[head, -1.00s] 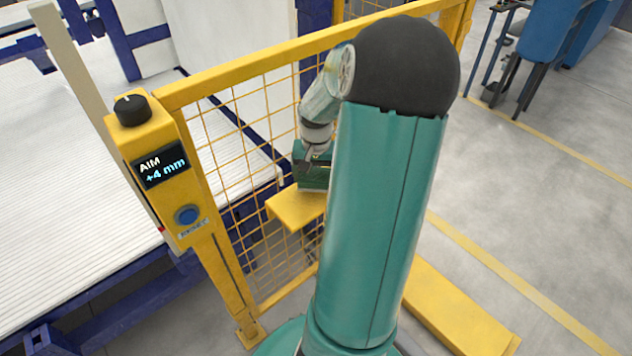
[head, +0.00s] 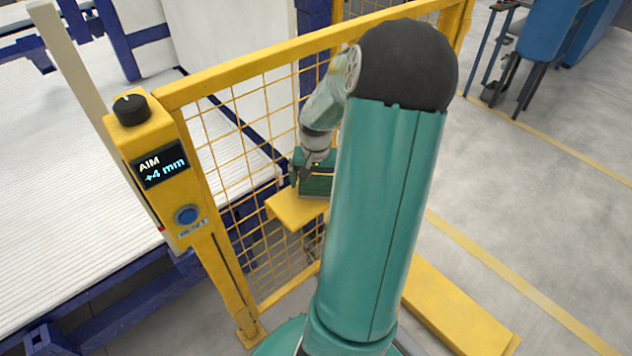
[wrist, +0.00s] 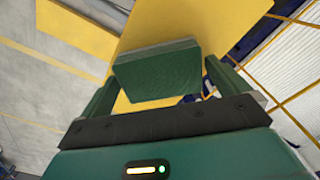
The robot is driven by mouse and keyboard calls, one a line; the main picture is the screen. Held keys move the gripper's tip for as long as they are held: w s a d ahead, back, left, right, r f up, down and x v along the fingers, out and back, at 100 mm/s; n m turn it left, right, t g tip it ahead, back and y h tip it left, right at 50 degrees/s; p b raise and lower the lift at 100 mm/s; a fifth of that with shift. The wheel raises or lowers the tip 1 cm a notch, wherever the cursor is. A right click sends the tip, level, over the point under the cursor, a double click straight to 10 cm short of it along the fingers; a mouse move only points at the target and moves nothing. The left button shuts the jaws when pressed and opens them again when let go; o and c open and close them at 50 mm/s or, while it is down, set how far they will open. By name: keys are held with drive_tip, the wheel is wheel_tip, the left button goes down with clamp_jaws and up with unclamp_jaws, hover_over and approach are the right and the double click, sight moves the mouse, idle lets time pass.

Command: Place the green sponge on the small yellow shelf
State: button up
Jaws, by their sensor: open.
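The green sponge (wrist: 158,72) shows in the wrist view as a dark green block between the two fingers of my gripper (wrist: 160,78), with a small gap at the right finger. The small yellow shelf (wrist: 205,25) lies behind and below the sponge. In the head view the shelf (head: 290,208) juts out from the mesh fence, and the sponge (head: 320,187) appears to rest on its surface, partly hidden by my arm. My gripper (head: 310,168) is open around the sponge's upper part; contact cannot be made out.
The yellow mesh fence (head: 235,130) stands along the shelf's far side. A yellow post with a dial and an AIM display (head: 160,165) stands at the left. A white slatted conveyor (head: 70,190) lies beyond it. Open grey floor is at the right.

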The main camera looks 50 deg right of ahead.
sight(316, 182)
wheel_tip(316, 182, up, 11)
drive_tip(key=shift+r, duration=0.2)
